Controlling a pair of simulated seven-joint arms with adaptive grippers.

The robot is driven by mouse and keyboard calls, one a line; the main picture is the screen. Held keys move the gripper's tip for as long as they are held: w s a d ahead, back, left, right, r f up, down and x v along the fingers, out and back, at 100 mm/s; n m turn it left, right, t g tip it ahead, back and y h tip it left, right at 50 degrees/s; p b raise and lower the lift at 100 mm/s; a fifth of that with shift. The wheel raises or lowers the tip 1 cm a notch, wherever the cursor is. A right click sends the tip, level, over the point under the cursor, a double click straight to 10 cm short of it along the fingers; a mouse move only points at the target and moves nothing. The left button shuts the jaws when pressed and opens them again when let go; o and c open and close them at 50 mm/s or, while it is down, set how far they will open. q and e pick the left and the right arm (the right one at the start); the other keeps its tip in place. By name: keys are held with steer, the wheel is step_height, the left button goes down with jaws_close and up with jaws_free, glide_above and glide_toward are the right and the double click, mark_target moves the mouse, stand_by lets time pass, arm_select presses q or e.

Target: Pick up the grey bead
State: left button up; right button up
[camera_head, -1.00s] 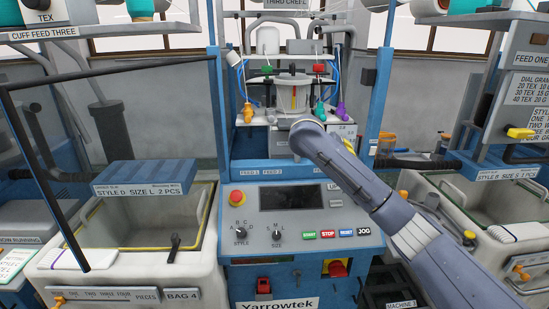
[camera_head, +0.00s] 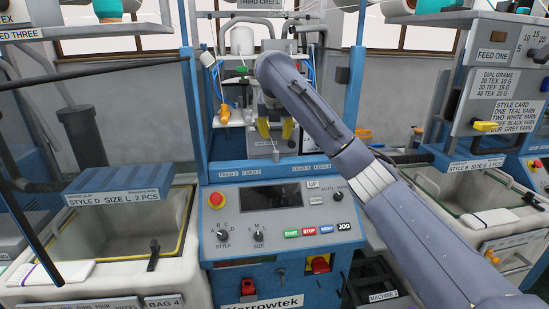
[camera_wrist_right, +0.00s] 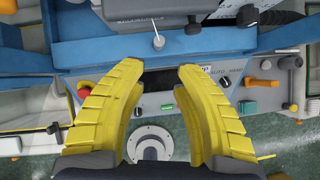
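My right gripper (camera_head: 275,128) hangs in front of the machine's knitting head with its yellow fingers pointing down. In the right wrist view its two fingers (camera_wrist_right: 158,72) are spread wide, with nothing between them. A small pale grey ball (camera_wrist_right: 158,42) on a thin stem stands on the blue ledge just beyond the fingertips, apart from them. I cannot tell for certain whether this ball is the grey bead. In the head view, my arm and fingers hide much of the knitting head. My left gripper is not in view.
The control panel (camera_head: 283,222) with knobs and buttons lies below the gripper. A blue frame post (camera_head: 194,120) stands at left. An orange yarn cone (camera_head: 225,114) is left of the fingers. Open bins stand on both sides, the left one (camera_head: 185,235) empty-looking.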

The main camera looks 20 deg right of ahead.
mark_target(276, 152)
steer(key=x, duration=1.3)
steer(key=shift+w+f, duration=0.25)
steer(key=shift+f, duration=0.05)
steer(key=shift+c, duration=0.3)
jaws_close()
